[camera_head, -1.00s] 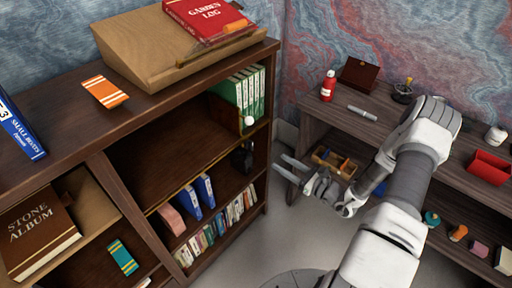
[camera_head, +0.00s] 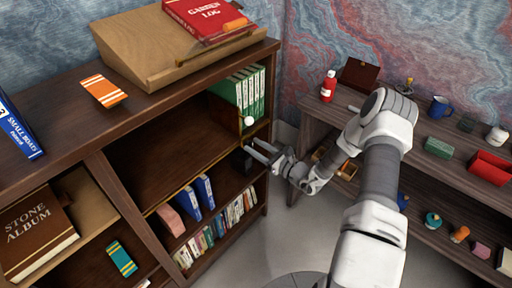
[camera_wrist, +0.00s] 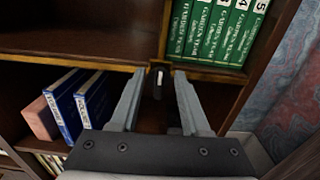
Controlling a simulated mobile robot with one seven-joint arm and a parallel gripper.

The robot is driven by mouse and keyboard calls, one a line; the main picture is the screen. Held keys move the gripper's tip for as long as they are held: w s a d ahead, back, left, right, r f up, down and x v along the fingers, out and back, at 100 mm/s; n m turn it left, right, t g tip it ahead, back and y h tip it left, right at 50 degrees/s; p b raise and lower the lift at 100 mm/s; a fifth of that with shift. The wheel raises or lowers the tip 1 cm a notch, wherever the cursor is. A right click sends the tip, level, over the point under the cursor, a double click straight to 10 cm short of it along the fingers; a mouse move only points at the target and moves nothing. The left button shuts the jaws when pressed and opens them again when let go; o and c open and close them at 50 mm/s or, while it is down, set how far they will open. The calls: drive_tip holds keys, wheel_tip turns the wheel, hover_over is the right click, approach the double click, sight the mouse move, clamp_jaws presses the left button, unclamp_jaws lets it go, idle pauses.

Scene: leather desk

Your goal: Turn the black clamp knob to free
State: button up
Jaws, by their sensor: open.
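The black clamp knob (camera_wrist: 156,90) shows as a dark shape with a pale mark, below the edge of the shelf that holds the green binders. In the head view the dark knob (camera_head: 239,160) is partly hidden behind my gripper. My gripper (camera_head: 253,148) is open and reaches left toward the bookcase, its fingers at the knob. In the wrist view my gripper (camera_wrist: 158,76) has one finger on each side of the knob in the picture. I cannot tell whether the fingers touch it or how far it is turned.
Green binders (camera_wrist: 212,30) stand on the shelf above the knob. Blue binders (camera_wrist: 78,103) and a pink block (camera_wrist: 40,118) stand to the left. Small books (camera_head: 225,222) line the shelf below. A side desk (camera_head: 322,116) with a red bottle (camera_head: 328,86) stands at the right.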

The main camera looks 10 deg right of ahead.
clamp_jaws()
drive_tip(key=shift+n, duration=0.3)
drive_tip(key=n+b, duration=0.1)
drive_tip(key=n, duration=0.3)
drive_tip(key=shift+s+a+f+n+b, duration=0.2)
drive_tip(key=shift+n+b, duration=0.1)
drive_tip(key=shift+b, duration=0.05)
drive_tip(key=shift+s+a+f+n+b, duration=0.15)
drive_tip(key=shift+n+b, duration=1.15)
drive_tip(key=shift+n, duration=0.85)
drive_tip(key=shift+w+f+n+b, duration=0.1)
drive_tip(key=shift+f+n+b, duration=0.1)
drive_tip(key=shift+n+b, duration=1.55)
drive_tip(key=shift+s+a+f+n+b, duration=0.15)
drive_tip(key=shift+n+b, duration=0.75)
drive_tip(key=shift+n, duration=1.6)
